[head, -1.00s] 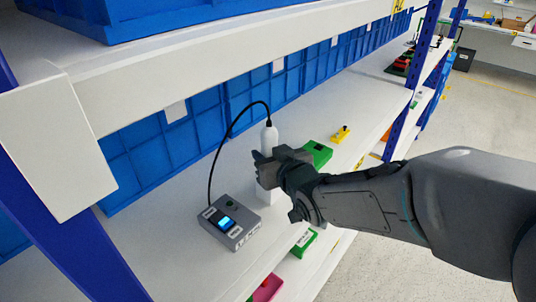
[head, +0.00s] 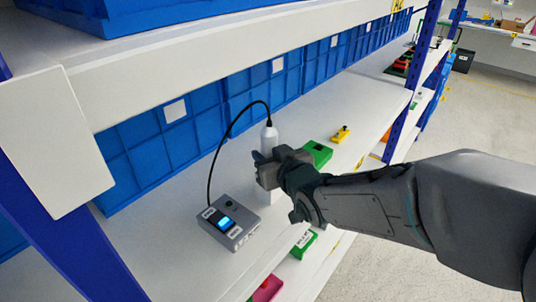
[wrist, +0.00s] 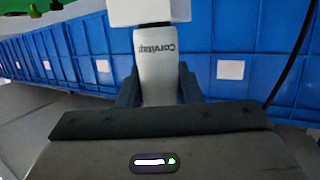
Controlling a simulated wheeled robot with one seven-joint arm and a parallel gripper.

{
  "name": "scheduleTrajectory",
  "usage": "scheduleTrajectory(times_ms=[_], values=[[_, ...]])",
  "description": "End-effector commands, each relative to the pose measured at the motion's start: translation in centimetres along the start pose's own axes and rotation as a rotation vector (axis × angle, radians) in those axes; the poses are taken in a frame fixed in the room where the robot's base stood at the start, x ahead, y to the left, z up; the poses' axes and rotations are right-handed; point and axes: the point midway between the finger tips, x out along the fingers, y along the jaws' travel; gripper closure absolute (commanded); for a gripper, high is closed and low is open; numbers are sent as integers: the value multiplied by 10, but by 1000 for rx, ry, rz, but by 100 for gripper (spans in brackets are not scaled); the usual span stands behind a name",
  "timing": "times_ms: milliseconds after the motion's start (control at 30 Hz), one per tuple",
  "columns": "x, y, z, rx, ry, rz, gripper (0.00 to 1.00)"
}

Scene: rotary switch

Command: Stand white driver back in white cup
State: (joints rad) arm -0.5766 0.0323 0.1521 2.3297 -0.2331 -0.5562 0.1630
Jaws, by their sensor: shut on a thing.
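The white driver (head: 269,136) stands upright, with a black cord leaving its top. My gripper (head: 264,168) is shut around its body. In the wrist view the driver (wrist: 157,68) is upside down in the picture, between the two dark fingers (wrist: 158,88), with lettering on its side. The white cup (head: 268,196) stands on the shelf directly under my gripper, mostly hidden by it. In the wrist view the cup (wrist: 148,10) is at the top edge, in line with the driver's lower end. I cannot tell how far the driver is inside it.
A grey control box (head: 229,222) with a lit display stands left of the cup, joined to the driver by the looping cord (head: 213,155). A green block (head: 318,153) and a yellow item (head: 341,134) lie to the right. Blue bins (head: 190,140) line the back.

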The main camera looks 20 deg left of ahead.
Motion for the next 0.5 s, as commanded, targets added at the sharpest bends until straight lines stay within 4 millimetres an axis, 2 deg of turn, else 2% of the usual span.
scheduleTrajectory(times_ms=[500], values=[[1,0,2,-1,4,0,100]])
